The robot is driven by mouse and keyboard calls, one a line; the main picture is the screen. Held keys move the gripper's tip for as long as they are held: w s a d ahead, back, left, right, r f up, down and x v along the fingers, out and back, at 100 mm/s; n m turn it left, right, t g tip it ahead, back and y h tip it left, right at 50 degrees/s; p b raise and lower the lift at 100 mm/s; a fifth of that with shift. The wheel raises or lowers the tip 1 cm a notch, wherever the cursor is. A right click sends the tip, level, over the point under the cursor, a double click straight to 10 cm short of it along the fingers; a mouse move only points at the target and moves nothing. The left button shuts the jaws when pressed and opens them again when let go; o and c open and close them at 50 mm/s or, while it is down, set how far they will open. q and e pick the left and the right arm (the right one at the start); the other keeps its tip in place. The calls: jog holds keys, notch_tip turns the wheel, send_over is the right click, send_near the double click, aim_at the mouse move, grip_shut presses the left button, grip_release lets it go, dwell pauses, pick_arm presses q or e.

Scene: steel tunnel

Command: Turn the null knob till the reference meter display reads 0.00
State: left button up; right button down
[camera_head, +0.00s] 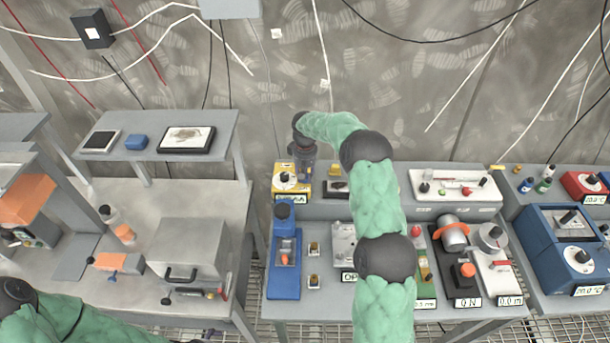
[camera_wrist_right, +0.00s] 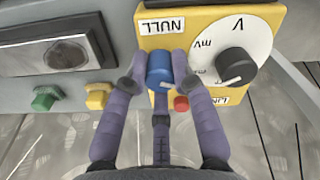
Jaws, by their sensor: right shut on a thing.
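The null knob (camera_wrist_right: 160,66) is blue and sits on a yellow box (camera_wrist_right: 193,42) beside a NULL label. My right gripper (camera_wrist_right: 159,84) is shut on the knob, with a purple-grey finger on each side. In the head view the right gripper (camera_head: 304,160) is at the yellow box (camera_head: 291,187) on the rear shelf. A white dial with a black selector knob (camera_wrist_right: 235,65) is on the same box. A small label (camera_head: 290,198) on the box front is partly hidden and too small to read surely. I cannot pick out a reference meter reading. My left gripper is not in view.
A red button (camera_wrist_right: 182,103) lies close to the right gripper's finger. A grey meter-like unit (camera_wrist_right: 60,55) stands beside the yellow box, with green (camera_wrist_right: 47,97) and yellow (camera_wrist_right: 97,96) pieces near it. A blue device (camera_head: 285,250) stands on the bench in front.

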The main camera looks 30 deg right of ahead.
jog(key=shift+n, duration=0.3)
jog(key=c, duration=1)
grip_release()
jog(key=shift+r, duration=0.1)
notch_tip(320, 180, up, 12)
jog(key=shift+f, duration=0.1)
